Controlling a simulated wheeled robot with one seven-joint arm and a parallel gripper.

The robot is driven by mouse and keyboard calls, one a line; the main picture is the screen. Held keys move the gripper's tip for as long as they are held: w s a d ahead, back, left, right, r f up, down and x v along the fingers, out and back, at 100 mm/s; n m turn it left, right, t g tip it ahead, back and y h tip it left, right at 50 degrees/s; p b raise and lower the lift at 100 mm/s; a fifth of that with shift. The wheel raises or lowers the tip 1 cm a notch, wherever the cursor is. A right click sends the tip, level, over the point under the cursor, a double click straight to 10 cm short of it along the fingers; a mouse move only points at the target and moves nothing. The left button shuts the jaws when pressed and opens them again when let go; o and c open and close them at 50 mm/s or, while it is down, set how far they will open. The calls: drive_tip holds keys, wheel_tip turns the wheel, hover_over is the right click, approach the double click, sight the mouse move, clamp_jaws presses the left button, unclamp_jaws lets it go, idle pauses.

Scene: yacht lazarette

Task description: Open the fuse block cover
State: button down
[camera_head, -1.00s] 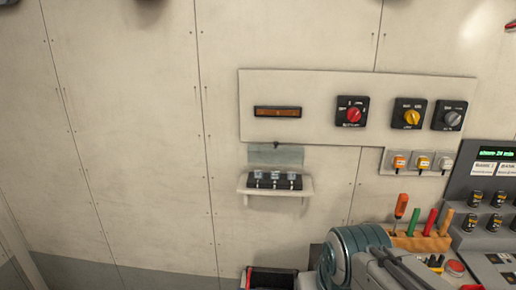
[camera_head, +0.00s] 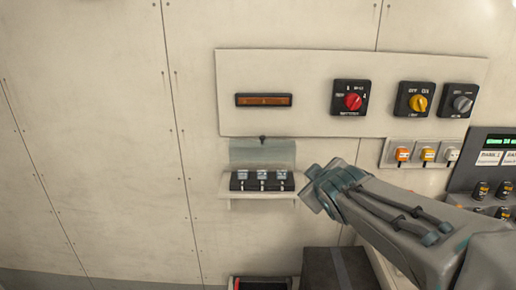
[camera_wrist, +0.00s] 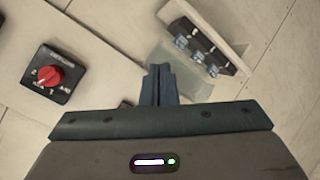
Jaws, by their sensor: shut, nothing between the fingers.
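The fuse block (camera_head: 263,187) is a black strip with several clear-topped fuses on a small white wall shelf (camera_head: 232,201). Its translucent grey-green cover (camera_head: 262,152) stands up against the wall behind the block, with a small dark knob at its top edge. The fuses look uncovered. My gripper (camera_head: 307,202) is shut and empty, just right of the shelf in the head view. In the wrist view the shut fingertips (camera_wrist: 159,70) overlap the cover (camera_wrist: 182,78) in the picture; I cannot tell whether they touch. The fuse block (camera_wrist: 207,47) lies beyond it.
A white wall panel above carries an amber display (camera_head: 263,100), a red rotary switch (camera_head: 352,101), a yellow switch (camera_head: 417,99) and a grey switch (camera_head: 459,103). Small coloured switches (camera_head: 427,154) and a console (camera_head: 492,150) are at right. The wall left of the shelf is clear.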

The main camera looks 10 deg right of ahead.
drive_tip(key=w+r+n+t+y+b, duration=0.1)
drive_tip(key=w+r+n+t+y, duration=0.15)
drive_tip(key=w+n, duration=0.25)
drive_tip(key=n+y, duration=0.7)
drive_tip(key=n, duration=0.3)
approach(266, 146)
drive_tip(key=w+a+r, duration=0.1)
drive_tip(key=w+a, duration=0.4)
drive_tip(key=shift+w+d+t+p, duration=0.15)
drive_tip(key=shift+w+t+p, duration=0.1)
drive_tip(key=shift+w+p, duration=0.35)
drive_tip(key=shift+w+n, duration=0.1)
drive_tip(key=shift+n, duration=0.2)
drive_tip(key=shift+w+d+r, duration=0.15)
drive_tip(key=shift+w+r, duration=0.25)
drive_tip(key=shift+w, duration=0.35)
drive_tip(key=shift+w+d+r, duration=0.15)
drive_tip(key=shift+w+r, duration=0.2)
drive_tip(key=shift+w, duration=0.35)
drive_tip(key=shift+s, duration=0.1)
